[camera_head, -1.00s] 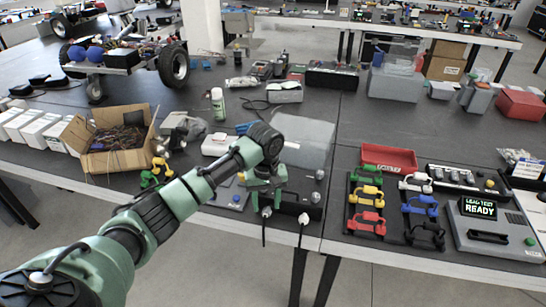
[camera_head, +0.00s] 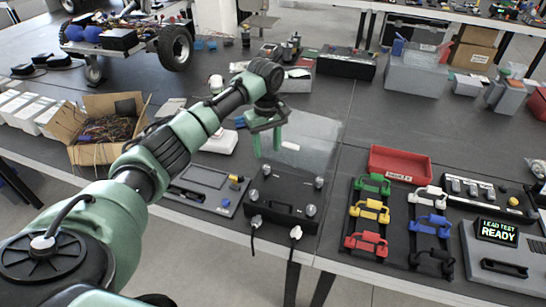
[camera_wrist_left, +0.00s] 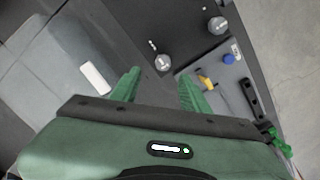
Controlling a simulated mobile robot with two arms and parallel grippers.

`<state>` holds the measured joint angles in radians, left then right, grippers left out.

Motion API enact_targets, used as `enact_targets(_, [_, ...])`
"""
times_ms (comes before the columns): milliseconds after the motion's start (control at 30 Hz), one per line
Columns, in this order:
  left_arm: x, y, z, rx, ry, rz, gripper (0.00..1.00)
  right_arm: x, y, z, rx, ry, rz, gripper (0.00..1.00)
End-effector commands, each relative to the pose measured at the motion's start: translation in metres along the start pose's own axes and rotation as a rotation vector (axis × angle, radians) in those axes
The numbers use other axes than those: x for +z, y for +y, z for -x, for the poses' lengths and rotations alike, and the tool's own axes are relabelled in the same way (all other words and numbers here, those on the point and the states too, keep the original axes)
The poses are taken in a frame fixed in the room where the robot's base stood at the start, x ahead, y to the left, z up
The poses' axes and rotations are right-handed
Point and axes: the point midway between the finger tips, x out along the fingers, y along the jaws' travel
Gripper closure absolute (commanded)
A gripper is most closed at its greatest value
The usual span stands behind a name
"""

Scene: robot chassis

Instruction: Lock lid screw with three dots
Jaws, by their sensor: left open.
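The black box (camera_head: 290,196) stands near the table's front edge, with grey lid screws at its corners. In the left wrist view a screw (camera_wrist_left: 163,62) has what looks like three white dots beside it. Another screw (camera_wrist_left: 217,25) has fewer marks visible. My left gripper (camera_head: 267,146) is open and empty, above the back left part of the box, with its fingers pointing down. In the wrist view its green fingers (camera_wrist_left: 160,88) are spread, with the three-dot screw beyond them and apart from them. My right gripper is not in view.
A clear sheet (camera_head: 312,143) is behind the box. A grey panel (camera_head: 203,180) with blue and yellow knobs lies left of it. Two cables hang from the box front. Coloured clamps (camera_head: 369,210), a red tray (camera_head: 400,164) and a lead tester (camera_head: 497,250) are at right.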

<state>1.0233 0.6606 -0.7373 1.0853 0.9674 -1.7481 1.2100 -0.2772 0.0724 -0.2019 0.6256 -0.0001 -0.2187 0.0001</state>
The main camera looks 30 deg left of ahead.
Motion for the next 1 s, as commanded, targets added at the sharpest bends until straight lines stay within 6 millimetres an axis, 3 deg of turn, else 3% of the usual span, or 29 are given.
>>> enact_targets(367, [0.001, -0.001, -0.057, -0.004, -0.002, -0.002, 0.55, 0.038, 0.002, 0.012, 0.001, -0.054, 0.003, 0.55])
enact_targets(533, [0.001, 0.0, -0.07, -0.001, 0.0, -0.001, 0.55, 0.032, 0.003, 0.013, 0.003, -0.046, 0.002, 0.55])
enact_targets(800, [0.001, -0.001, -0.073, -0.001, 0.0, -0.002, 0.55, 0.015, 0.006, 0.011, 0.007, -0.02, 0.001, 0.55])
enact_targets(833, [0.001, 0.0, -0.073, -0.001, 0.0, -0.002, 0.57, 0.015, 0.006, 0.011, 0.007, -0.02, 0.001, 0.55])
enact_targets(1000, [0.001, -0.001, -0.073, -0.001, 0.0, -0.002, 1.0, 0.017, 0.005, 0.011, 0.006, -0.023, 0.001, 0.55])
